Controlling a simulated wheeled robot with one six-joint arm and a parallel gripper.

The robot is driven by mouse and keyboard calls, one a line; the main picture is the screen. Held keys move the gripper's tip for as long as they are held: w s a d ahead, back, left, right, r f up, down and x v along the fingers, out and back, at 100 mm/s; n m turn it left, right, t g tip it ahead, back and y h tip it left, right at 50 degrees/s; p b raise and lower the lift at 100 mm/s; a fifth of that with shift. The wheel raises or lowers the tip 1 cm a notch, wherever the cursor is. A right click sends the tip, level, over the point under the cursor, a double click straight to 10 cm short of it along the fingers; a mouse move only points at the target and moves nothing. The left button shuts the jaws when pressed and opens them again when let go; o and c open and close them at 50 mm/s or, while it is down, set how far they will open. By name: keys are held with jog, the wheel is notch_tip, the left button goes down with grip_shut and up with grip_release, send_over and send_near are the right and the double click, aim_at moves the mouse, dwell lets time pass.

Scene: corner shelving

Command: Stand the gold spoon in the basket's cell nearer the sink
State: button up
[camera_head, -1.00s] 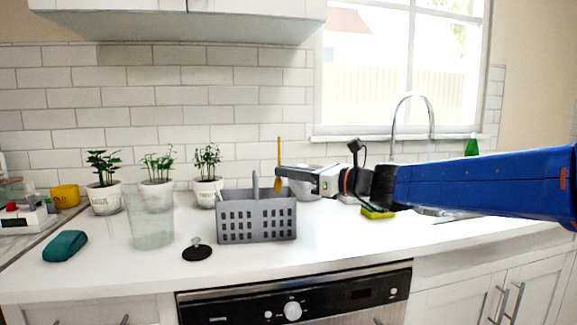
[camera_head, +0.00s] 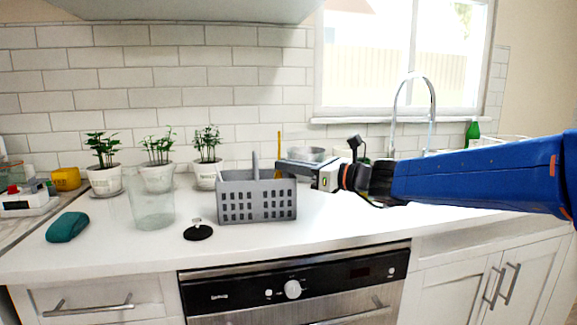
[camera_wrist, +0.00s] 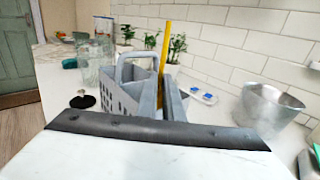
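The grey basket (camera_head: 257,203) stands on the white counter, its slotted side towards me. Its raised handle (camera_wrist: 132,57) shows in the wrist view. My gripper (camera_head: 278,166) reaches in from the right over the basket's right end, the end nearer the sink. It is shut on the gold spoon (camera_head: 279,142), which is upright with its thin shaft pointing up. In the wrist view the spoon (camera_wrist: 166,45) rises between the two grey fingers (camera_wrist: 164,103). The fingers and the basket rim hide the spoon's lower end, so I cannot tell how deep it sits. The sink's faucet (camera_head: 431,110) is at the right.
A clear glass (camera_head: 153,204), a black stopper (camera_head: 198,232) and a teal sponge (camera_head: 67,227) lie left of the basket. Several potted plants (camera_head: 207,172) stand behind. A metal bowl (camera_wrist: 270,108) stands beyond the gripper. The counter in front of the basket is clear.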

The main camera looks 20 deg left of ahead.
jog(key=o, duration=0.4)
jog(key=shift+c, duration=0.2)
jog(key=shift+d, duration=0.1)
jog(key=v, duration=1.7)
jog(key=shift+d+f, duration=0.1)
